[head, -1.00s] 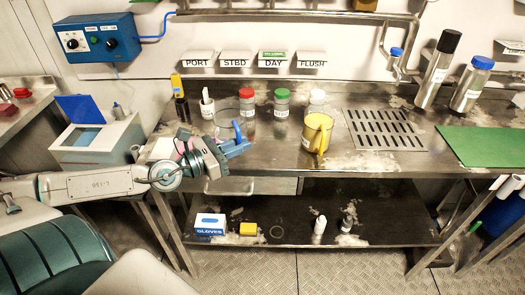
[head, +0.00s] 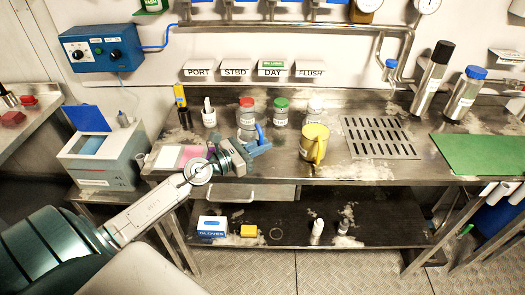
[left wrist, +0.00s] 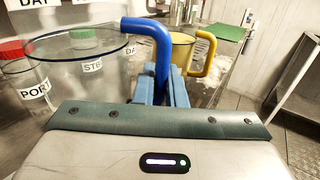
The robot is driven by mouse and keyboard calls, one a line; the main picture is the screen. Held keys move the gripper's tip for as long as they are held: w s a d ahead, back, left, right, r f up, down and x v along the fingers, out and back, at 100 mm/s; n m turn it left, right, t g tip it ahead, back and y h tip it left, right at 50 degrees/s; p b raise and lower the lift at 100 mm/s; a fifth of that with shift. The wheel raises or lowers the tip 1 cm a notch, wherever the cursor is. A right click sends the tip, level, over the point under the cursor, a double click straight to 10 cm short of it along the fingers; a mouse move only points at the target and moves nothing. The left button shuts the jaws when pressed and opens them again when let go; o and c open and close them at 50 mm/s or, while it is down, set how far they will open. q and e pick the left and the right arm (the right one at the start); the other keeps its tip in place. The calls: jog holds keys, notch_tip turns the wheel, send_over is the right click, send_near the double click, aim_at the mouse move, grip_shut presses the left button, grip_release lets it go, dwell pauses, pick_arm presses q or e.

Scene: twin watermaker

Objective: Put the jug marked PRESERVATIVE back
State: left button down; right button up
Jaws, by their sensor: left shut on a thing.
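My left gripper (head: 257,147) is shut on the blue handle (head: 261,134) of a clear jug over the front of the steel bench. In the left wrist view the gripper's fingers (left wrist: 160,88) close on that handle (left wrist: 160,45), and the clear jug (left wrist: 75,90) with its dark blue rim fills the left side. No readable PRESERVATIVE label shows on it. I cannot tell whether its base touches the bench. A yellow jug (head: 315,140) with a yellow handle stands to the right, its label too small to read; it also shows in the wrist view (left wrist: 180,52). My right gripper is out of view.
Red-capped (head: 246,117) and green-capped (head: 281,112) jars stand behind. A slotted drain (head: 380,137) and green mat (head: 485,152) lie to the right. Signs PORT, STBD, DAY and FLUSH (head: 309,72) hang above. A pink-and-white item (head: 180,156) lies left of the gripper.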

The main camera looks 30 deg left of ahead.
pick_arm(q)
jog(key=shift+w+d, duration=0.1)
jog(key=shift+w, duration=0.25)
notch_tip(320, 180, down, 3)
jog(key=shift+b, duration=0.65)
jog(key=shift+f, duration=0.3)
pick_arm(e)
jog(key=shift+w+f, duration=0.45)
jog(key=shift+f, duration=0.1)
pick_arm(q)
jog(key=c, duration=1.9)
grip_release()
jog(key=shift+f, duration=0.2)
jog(key=o, duration=0.4)
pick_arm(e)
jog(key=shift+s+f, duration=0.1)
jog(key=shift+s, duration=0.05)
pick_arm(q)
jog(key=shift+r, duration=0.15)
